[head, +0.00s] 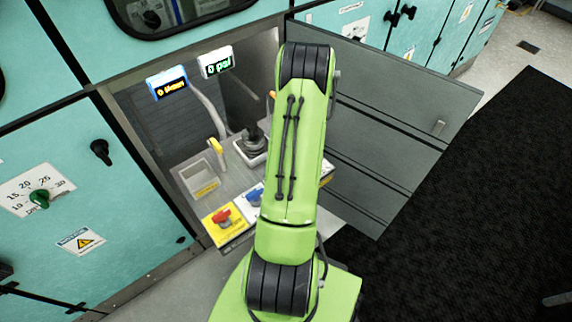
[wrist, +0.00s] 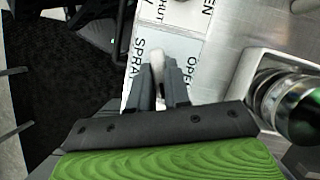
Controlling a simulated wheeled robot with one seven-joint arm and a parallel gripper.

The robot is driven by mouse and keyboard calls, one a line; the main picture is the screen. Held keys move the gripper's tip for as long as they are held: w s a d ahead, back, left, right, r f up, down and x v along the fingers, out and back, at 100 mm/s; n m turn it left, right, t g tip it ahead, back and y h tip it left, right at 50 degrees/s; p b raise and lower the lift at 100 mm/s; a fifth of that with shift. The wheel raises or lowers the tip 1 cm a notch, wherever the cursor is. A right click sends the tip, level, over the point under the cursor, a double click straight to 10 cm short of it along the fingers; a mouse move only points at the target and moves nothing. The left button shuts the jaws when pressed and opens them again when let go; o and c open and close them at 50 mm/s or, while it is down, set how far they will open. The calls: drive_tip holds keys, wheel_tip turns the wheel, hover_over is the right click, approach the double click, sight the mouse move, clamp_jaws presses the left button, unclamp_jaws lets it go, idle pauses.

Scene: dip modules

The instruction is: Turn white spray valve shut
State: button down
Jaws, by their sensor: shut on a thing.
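The white spray valve handle (wrist: 157,60) shows in the wrist view as a pale lever between my fingers, above a white plate (wrist: 178,46) lettered SPRAY, OPEN and SHUT. The handle points up the picture, roughly along the word SPRAY. My gripper (wrist: 159,76) is shut on this handle, with a dark finger on each side of it. The lower part of the handle is hidden by the fingers. In the head view my green arm hides the gripper and the white valve.
Head view: a red valve (head: 222,216) on yellow and a blue valve (head: 255,196) sit left of my arm. A black joystick (head: 252,142) and yellow lever (head: 217,152) stand behind. An open grey door (head: 380,125) is at right. Wrist view: a shiny round metal part (wrist: 290,103) is close on the right.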

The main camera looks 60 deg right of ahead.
drive_tip(key=shift+s+a+f+m+t+p, duration=0.1)
drive_tip(key=shift+m+t+p, duration=0.35)
drive_tip(key=shift+m, duration=0.7)
drive_tip(key=shift+s+a+f+m+t+p, duration=0.1)
drive_tip(key=shift+m+t+p, duration=0.3)
drive_tip(key=shift+m, duration=0.75)
drive_tip(key=c, duration=1.1)
unclamp_jaws()
drive_tip(key=shift+w+d, duration=0.1)
drive_tip(key=shift+d, duration=0.05)
drive_tip(key=shift+r, duration=0.15)
drive_tip(key=p+v, duration=0.4)
drive_tip(key=v, duration=1.1)
drive_tip(key=shift+r, duration=0.3)
